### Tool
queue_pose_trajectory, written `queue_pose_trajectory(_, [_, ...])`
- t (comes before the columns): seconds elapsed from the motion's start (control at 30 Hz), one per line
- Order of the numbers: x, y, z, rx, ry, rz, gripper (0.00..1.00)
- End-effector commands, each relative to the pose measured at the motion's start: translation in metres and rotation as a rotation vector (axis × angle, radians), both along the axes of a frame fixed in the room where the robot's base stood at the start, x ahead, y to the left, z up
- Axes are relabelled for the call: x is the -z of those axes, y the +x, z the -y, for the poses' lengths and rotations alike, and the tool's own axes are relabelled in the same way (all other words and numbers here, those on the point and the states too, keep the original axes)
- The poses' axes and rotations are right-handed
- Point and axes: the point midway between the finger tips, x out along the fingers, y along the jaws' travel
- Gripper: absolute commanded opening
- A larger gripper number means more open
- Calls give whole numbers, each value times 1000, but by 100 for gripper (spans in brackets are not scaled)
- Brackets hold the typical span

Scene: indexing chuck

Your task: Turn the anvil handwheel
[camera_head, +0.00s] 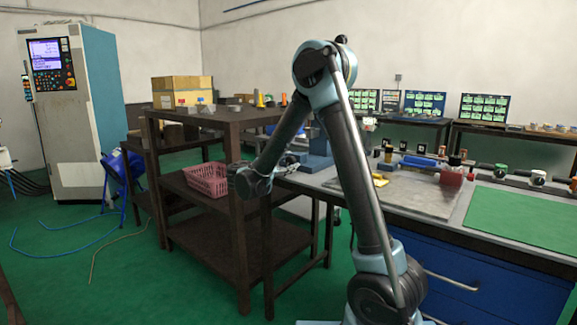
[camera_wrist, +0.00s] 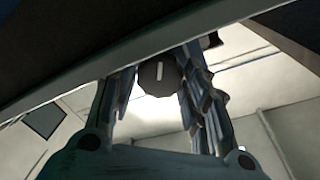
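A dark round knob (camera_wrist: 158,75) with a white line on its face shows in the wrist view, most likely the handwheel. It sits between the two fingers of my gripper (camera_wrist: 160,85), close to both. The fingers are apart, but I cannot tell whether they touch its sides. In the head view my arm bends down to the left, and its wrist is by the dark shelf and the near end of the bench. My fingers and the knob cannot be made out there. A blue machine body (camera_head: 318,150) stands on the bench just right of my wrist, partly hidden.
A dark shelf unit (camera_head: 205,243) with a pink basket (camera_head: 207,180) is left of my wrist. The workbench (camera_head: 478,222), with a grey plate, a green mat (camera_head: 525,215) and small fixtures, is at right. A dark edge crosses the top of the wrist view close to my fingers.

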Motion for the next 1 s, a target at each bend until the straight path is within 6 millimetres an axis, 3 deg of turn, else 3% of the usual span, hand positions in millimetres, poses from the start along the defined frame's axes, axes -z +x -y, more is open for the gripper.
queue_pose_trajectory(0.03, [0,0,0,0,0,0,24])
queue_pose_trajectory(0.1, [0,0,0,1,0,0,15])
queue_pose_trajectory(0.57, [1,0,2,3,-68,-55,15])
queue_pose_trajectory(1.0, [2,0,2,4,-361,-283,15])
